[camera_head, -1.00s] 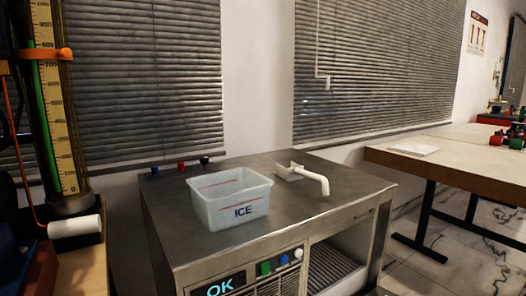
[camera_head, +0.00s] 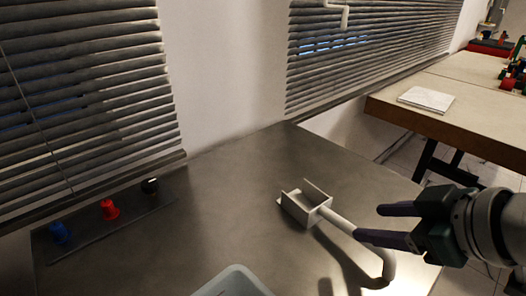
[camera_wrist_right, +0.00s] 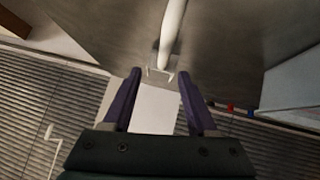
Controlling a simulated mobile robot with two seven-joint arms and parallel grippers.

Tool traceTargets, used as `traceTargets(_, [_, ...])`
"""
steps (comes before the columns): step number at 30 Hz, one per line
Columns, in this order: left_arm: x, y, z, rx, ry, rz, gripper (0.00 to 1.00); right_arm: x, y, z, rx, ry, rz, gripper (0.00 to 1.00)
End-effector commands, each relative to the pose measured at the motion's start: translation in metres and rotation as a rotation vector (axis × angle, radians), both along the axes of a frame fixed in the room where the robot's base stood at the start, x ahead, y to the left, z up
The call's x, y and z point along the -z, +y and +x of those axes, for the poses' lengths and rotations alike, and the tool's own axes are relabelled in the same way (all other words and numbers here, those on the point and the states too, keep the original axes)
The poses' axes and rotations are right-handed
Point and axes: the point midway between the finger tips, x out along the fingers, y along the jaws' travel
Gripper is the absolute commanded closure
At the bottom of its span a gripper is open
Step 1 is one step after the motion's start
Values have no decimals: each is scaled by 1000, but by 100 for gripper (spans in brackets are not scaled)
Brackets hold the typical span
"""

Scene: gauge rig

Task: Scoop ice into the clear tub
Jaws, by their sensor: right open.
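A scoop with a pale box-shaped head (camera_head: 304,206) lies on the metal counter, and its white handle (camera_head: 340,222) runs to the lower right and bends down. The handle also shows at the top of the right wrist view (camera_wrist_right: 173,28). My right gripper (camera_head: 370,222) is open with nothing between its purple fingers. Its lower finger overlaps the handle in the head view; I cannot tell whether they touch. The clear tub (camera_head: 233,283) is cut off at the bottom edge of the head view. It also shows at the right of the wrist view (camera_wrist_right: 297,85). No ice shows.
The metal counter (camera_head: 245,185) is clear around the scoop head. Blue, red (camera_head: 109,209) and black knobs sit along its back left. Blinds and a wall stand behind. A wooden table (camera_head: 465,105) with a white pad (camera_head: 426,99) is at the right.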

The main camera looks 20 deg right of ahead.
Motion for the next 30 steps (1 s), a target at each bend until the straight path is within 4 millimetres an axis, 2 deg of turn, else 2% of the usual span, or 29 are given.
traceTargets(3, [10, 0, -3, 0, 9, 1, 100, 16, 2, 14, 3, 0, 3, 42])
traceTargets(8, [14, 1, -3, 2, 11, 2, 100, 25, 4, 24, 0, 0, 2, 42])
traceTargets(17, [28, 3, -3, 6, 9, 10, 100, 58, 9, 51, 1, 0, 1, 42])
traceTargets(26, [28, 3, -2, 7, 6, 11, 100, 61, 10, 56, -1, 1, 0, 42])
traceTargets(30, [28, 3, -2, 7, 6, 11, 100, 61, 10, 56, 0, 1, 0, 54])
